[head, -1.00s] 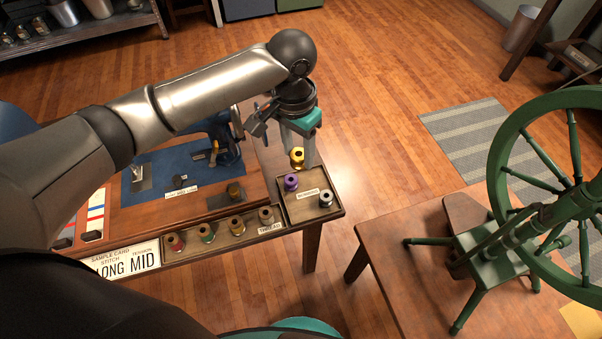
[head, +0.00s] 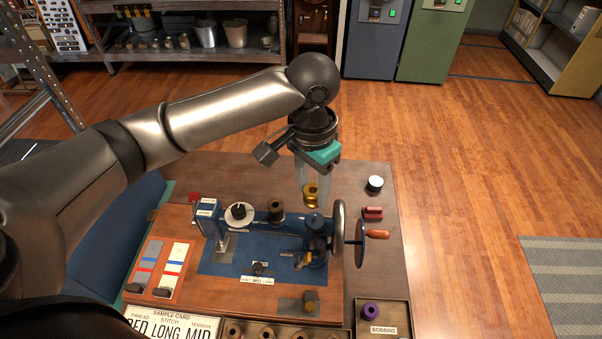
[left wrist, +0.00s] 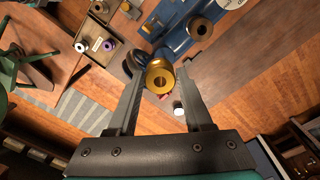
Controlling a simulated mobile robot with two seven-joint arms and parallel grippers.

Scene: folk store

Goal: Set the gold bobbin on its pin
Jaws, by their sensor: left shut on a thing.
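My left gripper (head: 311,203) is shut on the gold bobbin (head: 311,190) and holds it above the right end of the blue sewing machine (head: 258,228), near the handwheel (head: 338,232). In the left wrist view the gold bobbin (left wrist: 160,77) sits between the fingertips (left wrist: 159,66), its hole facing the camera. A brown spool (head: 276,208) and a dark spool on a white disc (head: 238,211) stand on top of the machine. I cannot clearly make out the bobbin's pin. My right gripper is not in view.
A bobbin tray (head: 384,304) holds a purple bobbin (head: 370,312) at the front right. A white-topped jar (head: 374,185) and a red object (head: 372,213) lie right of the machine. Open floor lies beyond the table's right edge.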

